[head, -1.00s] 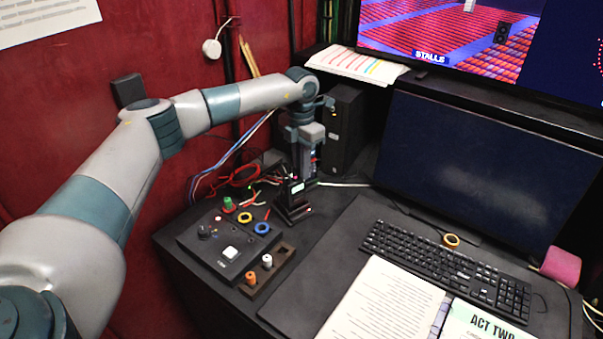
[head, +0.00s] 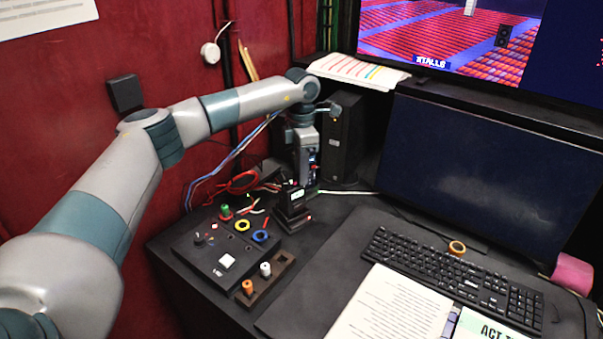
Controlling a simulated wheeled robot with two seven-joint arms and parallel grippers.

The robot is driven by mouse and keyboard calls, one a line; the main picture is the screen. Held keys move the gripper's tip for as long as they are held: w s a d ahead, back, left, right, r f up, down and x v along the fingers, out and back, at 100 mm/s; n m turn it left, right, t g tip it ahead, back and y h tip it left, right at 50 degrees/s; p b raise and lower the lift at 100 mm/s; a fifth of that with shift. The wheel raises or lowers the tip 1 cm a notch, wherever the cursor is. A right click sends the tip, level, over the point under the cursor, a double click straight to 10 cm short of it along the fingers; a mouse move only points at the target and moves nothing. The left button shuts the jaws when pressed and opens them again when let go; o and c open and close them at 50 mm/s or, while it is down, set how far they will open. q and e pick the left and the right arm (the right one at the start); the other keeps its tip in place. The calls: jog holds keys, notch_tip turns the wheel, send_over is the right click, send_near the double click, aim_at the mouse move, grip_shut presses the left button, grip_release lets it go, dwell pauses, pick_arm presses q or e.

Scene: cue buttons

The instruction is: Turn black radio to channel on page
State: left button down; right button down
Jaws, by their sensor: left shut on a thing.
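The black radio (head: 296,198) stands upright in a dark base on the desk, left of the monitor. A small lit display shows on its front, too small to read. My left gripper (head: 303,180) points down from above and is shut at the top of the radio; the fingertips and the exact part held are too small to make out. The page (head: 375,305) lies on the desk at the front, with lines of print that I cannot read. The ACT TWO sheet (head: 487,330) lies beside it. My right gripper is not in view.
A button box (head: 205,262) with coloured rings and a white button sits in front of the radio. A peg block (head: 274,282) with orange and white pegs is beside it. Loose cables (head: 236,183) lie behind. A keyboard (head: 455,280) and monitor (head: 480,175) are at right.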

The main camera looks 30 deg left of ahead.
pick_arm(q)
jog(key=c, duration=1.8)
grip_release()
jog(key=shift+o, duration=0.2)
jog(key=shift+r, duration=0.1)
